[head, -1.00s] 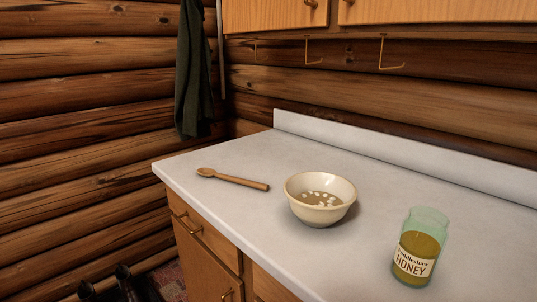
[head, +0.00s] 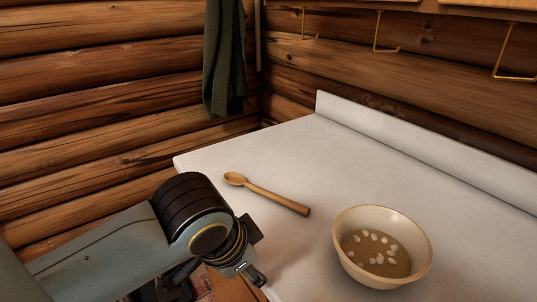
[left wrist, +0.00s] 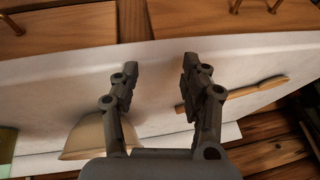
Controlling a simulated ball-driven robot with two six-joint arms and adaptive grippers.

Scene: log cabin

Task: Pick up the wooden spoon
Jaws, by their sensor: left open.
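The wooden spoon (head: 268,194) lies flat on the white countertop (head: 300,150), bowl end to the left, handle pointing right toward the cream bowl. My left gripper (head: 256,272) is at the counter's front edge, in front of the spoon and apart from it. In the left wrist view the gripper (left wrist: 160,80) is open with nothing between its fingers. The spoon (left wrist: 255,90) shows there beyond the right finger, which hides part of it. My right gripper is not in view.
A cream bowl (head: 350,255) with pale bits in brown contents stands right of the spoon; it also shows in the left wrist view (left wrist: 90,140). A dark cloth (head: 225,60) hangs at the log wall. The counter behind the spoon is clear.

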